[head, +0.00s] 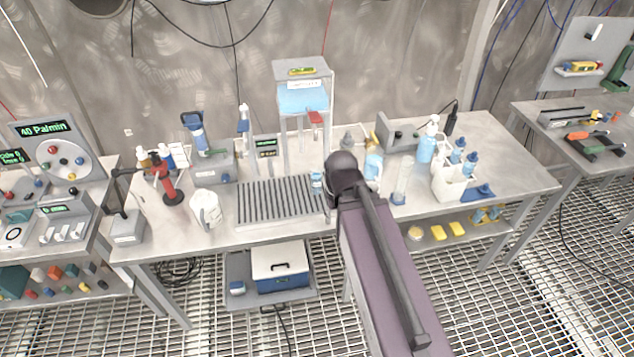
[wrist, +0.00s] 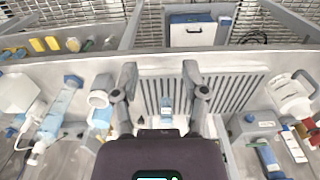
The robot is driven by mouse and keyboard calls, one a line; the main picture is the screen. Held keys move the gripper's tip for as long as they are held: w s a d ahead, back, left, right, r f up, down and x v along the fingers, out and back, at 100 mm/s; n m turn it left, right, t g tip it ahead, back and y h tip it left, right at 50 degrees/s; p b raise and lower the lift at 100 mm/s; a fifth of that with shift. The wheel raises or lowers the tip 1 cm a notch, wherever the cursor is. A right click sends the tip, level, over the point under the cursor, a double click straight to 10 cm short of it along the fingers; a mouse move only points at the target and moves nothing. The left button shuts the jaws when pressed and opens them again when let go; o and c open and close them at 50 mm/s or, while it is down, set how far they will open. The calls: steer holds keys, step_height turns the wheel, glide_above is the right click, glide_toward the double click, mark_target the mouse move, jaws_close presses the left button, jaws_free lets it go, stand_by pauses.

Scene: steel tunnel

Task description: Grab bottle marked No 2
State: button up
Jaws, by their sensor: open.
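A small bottle with a pale blue body (head: 317,184) stands at the right end of the grey slatted rack (head: 270,200). It also shows in the wrist view (wrist: 166,106), between the two fingers of my gripper and closer to the palm than to the tips. My gripper (wrist: 160,72) is open, with a finger on each side over the rack; contact with the bottle cannot be told. In the head view my dark arm hides most of the gripper. No number is legible on any bottle.
A white holder with blue-capped bottles (head: 447,182) and a spray bottle (head: 427,143) stand at right. A white jug (head: 206,208) and a red-handled tool (head: 170,188) are left of the rack. Bare tabletop shows at far right.

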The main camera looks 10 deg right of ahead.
steer(key=o, duration=0.5)
steer(key=shift+w, duration=0.1)
steer(key=shift+c, duration=0.2)
steer(key=shift+o, duration=0.7)
steer(key=shift+w+f, duration=0.15)
steer(key=shift+f, duration=0.1)
steer(key=m+t+h+b, duration=0.5)
steer(key=m+h+b, duration=0.75)
steer(key=b, duration=0.65)
glide_toward(311, 178)
steer(key=s, duration=0.1)
steer(key=shift+w+a+r+m, duration=0.1)
steer(key=shift+a+r+m, duration=0.3)
steer(key=shift+a, duration=0.3)
steer(key=shift+f, duration=0.1)
steer(key=b+x, duration=0.3)
steer(key=x, duration=0.4)
steer(key=shift+w+d+f, duration=0.15)
steer(key=shift+d, duration=0.1)
steer(key=shift+w+d+f, duration=0.1)
steer(key=shift+w+d, duration=0.1)
steer(key=shift+d, duration=0.25)
